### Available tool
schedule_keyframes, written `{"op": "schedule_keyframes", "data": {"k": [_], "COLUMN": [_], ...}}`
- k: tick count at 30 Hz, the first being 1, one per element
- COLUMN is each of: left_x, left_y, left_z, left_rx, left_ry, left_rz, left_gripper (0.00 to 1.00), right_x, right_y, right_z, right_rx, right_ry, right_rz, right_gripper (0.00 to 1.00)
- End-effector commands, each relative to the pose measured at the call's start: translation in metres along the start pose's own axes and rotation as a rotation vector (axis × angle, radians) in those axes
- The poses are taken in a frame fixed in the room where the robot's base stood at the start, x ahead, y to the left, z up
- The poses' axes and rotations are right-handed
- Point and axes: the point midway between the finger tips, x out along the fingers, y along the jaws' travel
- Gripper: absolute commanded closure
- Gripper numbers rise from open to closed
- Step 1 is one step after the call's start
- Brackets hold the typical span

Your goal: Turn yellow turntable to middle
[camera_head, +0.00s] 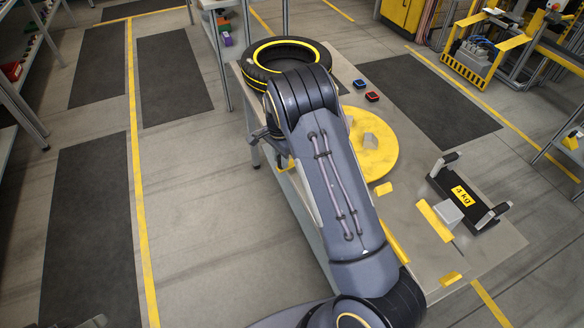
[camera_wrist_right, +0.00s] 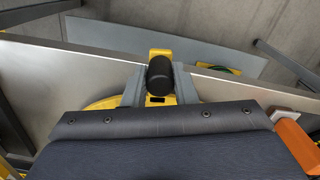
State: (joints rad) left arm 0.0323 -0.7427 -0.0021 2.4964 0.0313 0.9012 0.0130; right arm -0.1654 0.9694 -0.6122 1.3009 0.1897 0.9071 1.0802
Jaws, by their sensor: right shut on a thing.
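The yellow turntable (camera_head: 374,150) is a flat disc on the grey table, partly hidden behind my right arm. In the wrist view, a strip of the turntable (camera_wrist_right: 102,103) shows beside the left finger. My right gripper (camera_wrist_right: 159,84) has its two grey fingers closed on a black cylindrical handle (camera_wrist_right: 159,70), which sits on a yellow bracket at the table's edge. In the head view my own arm hides most of this grip. My left gripper is not clearly in view.
A black tyre with a yellow ring (camera_head: 287,58) lies at the table's far end. A blue button (camera_head: 360,84) and a red button (camera_head: 372,97) are near it. A black 4 kg frame (camera_head: 466,198) with two handles stands at the right.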

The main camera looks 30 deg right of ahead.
Motion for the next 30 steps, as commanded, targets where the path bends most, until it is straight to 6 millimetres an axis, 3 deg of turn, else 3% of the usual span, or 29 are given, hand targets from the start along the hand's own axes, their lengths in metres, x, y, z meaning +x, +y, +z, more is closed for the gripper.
{"op": "schedule_keyframes", "data": {"k": [9,24,25,30], "left_x": [0.002,0.003,0.003,0.003], "left_y": [-0.001,-0.001,-0.001,-0.001], "left_z": [0.001,0.001,0.001,0.001], "left_rx": [0.000,0.000,0.000,0.000], "left_ry": [0.000,0.000,0.000,0.000], "left_rz": [0.000,0.000,0.000,0.000], "left_gripper": [0.64,0.64,0.64,0.64], "right_x": [0.000,-0.001,-0.001,-0.001], "right_y": [-0.029,-0.033,-0.033,-0.033], "right_z": [-0.007,-0.009,-0.009,-0.009], "right_rx": [0.118,0.139,0.139,0.139], "right_ry": [0.001,0.000,0.000,0.000], "right_rz": [0.000,0.001,0.001,0.001], "right_gripper": [1.00,1.00,0.74,0.53]}}
